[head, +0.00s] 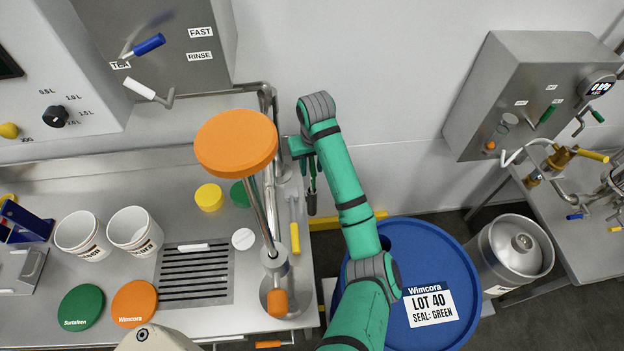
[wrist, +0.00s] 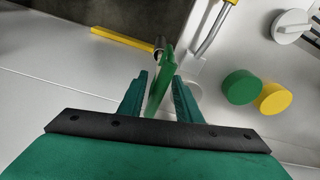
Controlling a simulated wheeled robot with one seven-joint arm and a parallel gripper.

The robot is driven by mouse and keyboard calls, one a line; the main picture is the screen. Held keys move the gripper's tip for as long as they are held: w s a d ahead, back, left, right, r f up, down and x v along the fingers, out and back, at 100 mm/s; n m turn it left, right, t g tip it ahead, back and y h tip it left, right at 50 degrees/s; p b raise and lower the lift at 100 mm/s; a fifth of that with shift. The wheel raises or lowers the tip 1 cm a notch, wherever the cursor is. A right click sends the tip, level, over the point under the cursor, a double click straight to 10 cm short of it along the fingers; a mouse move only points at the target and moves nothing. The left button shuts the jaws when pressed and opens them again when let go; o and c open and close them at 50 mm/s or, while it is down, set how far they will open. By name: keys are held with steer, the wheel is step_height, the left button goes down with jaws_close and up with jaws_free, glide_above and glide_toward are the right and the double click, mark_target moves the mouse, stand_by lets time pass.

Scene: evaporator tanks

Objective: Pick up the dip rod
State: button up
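A flat green piece (wrist: 161,82) with a round metal end beyond it stands between my fingers in the wrist view. It looks like the handle of the dip rod, but I cannot be sure. My gripper (wrist: 160,88) has its two green fingers apart on either side of it. A gap shows at the left finger, and the piece is close to or touching the right one. In the head view my gripper (head: 313,178) points down just past the counter's right edge. A dark cylindrical end (head: 312,203) shows at the fingertips; the rest is hidden.
An orange-topped metal post (head: 262,195) stands left of my gripper on the counter. A yellow-handled lever (head: 295,237) is close by. Yellow (head: 209,197) and green (head: 238,194) caps sit further left. A blue drum (head: 400,240) stands below my arm at right.

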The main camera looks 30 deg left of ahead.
steer(key=shift+w+f, duration=0.15)
steer(key=shift+f, duration=0.65)
jaws_close()
step_height(320, 180, up, 28)
stand_by(0.7)
steer(key=shift+r, duration=0.1)
